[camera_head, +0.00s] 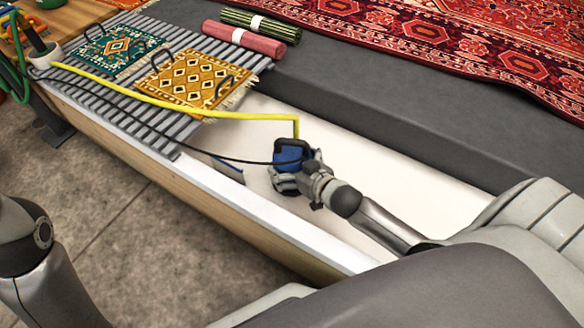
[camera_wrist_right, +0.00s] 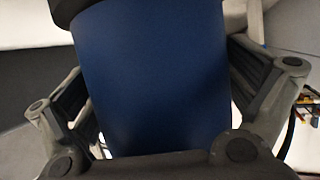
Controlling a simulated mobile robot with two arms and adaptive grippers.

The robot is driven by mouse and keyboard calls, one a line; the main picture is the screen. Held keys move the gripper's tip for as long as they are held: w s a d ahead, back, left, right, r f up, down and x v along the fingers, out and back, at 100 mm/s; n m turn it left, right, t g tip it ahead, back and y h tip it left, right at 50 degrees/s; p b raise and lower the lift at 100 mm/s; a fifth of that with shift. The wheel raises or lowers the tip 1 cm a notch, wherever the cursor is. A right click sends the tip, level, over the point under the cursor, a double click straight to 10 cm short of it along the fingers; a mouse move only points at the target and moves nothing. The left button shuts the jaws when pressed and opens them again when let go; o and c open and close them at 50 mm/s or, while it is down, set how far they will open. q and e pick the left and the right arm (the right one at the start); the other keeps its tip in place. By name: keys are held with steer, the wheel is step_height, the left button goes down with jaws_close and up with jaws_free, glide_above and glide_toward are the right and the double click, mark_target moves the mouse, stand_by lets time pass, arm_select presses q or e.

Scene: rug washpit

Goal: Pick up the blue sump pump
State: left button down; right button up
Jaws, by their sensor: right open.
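The blue sump pump (camera_head: 291,154) has a black top with a handle and stands in the white trough of the washpit. A yellow hose rises from it. In the right wrist view the pump's blue body (camera_wrist_right: 152,75) fills the middle. My right gripper (camera_head: 294,175) is at the pump, with one finger on each side of the body. It is open; I cannot tell whether the fingers touch the pump. The gripper hides part of the pump's lower body. My left arm shows at the left edge of the head view, but its gripper is out of view.
The yellow hose (camera_head: 150,100) and a black cable (camera_head: 190,145) run left across a ribbed grey grating (camera_head: 150,128). Two small rugs, one teal (camera_head: 115,47) and one yellow (camera_head: 193,80), lie on it. The trough's white rim (camera_head: 270,222) is close in front.

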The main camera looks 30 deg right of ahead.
steer(key=c, duration=1.8)
steer(key=shift+w+r, duration=0.1)
steer(key=shift+r, duration=0.15)
steer(key=shift+r, duration=0.1)
